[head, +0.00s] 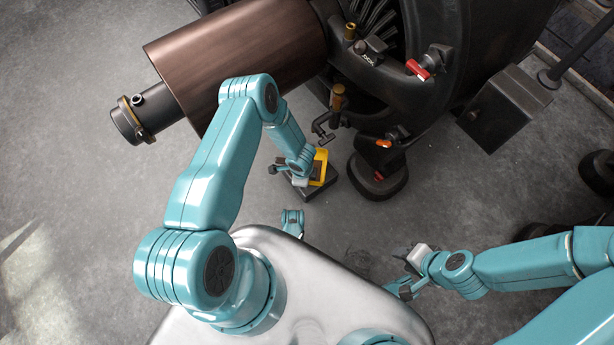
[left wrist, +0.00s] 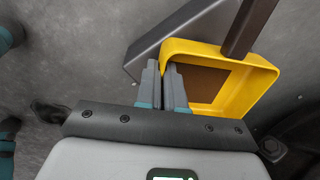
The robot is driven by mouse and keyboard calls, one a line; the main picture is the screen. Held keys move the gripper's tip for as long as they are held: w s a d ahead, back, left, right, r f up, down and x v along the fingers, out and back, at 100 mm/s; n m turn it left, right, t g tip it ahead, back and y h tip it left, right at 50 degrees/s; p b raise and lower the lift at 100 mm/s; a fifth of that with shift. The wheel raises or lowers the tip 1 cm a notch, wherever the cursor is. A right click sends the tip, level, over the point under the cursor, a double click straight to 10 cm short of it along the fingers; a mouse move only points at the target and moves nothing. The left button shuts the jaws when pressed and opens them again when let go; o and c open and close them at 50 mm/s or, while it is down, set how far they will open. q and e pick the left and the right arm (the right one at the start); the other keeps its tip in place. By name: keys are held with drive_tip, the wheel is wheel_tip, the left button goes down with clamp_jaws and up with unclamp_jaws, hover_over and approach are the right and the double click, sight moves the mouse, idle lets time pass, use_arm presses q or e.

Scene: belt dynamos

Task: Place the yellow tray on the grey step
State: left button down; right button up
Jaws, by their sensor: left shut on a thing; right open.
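The yellow tray (head: 320,167) has a brown inside floor. In the left wrist view the tray (left wrist: 205,52) fills the right of the middle, and a dark brown bar crosses its far rim. My left gripper (head: 303,171) is shut on the tray's near left wall; its fingers (left wrist: 168,80) pinch that wall. The grey step (head: 321,187) is a low dark grey block beneath the tray in the head view. Its edge (left wrist: 160,45) shows behind the tray in the left wrist view. I cannot tell whether tray and step touch. My right gripper (head: 408,262) is open, empty and away from the tray.
A large dark machine (head: 420,100) with a brown cylinder (head: 240,55) stands at the back. A brown-handled fitting (head: 337,97) hangs close above the tray. The machine's black foot (head: 378,178) is just right of the step. The concrete floor at left is clear.

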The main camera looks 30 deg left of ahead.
use_arm(q)
drive_tip(key=shift+f, duration=0.1)
idle(0.3)
drive_tip(key=c, duration=1.7)
unclamp_jaws()
drive_tip(key=shift+f, duration=0.2)
drive_tip(key=o, duration=0.4)
drive_tip(key=shift+o, duration=0.2)
drive_tip(key=shift+r, duration=0.1)
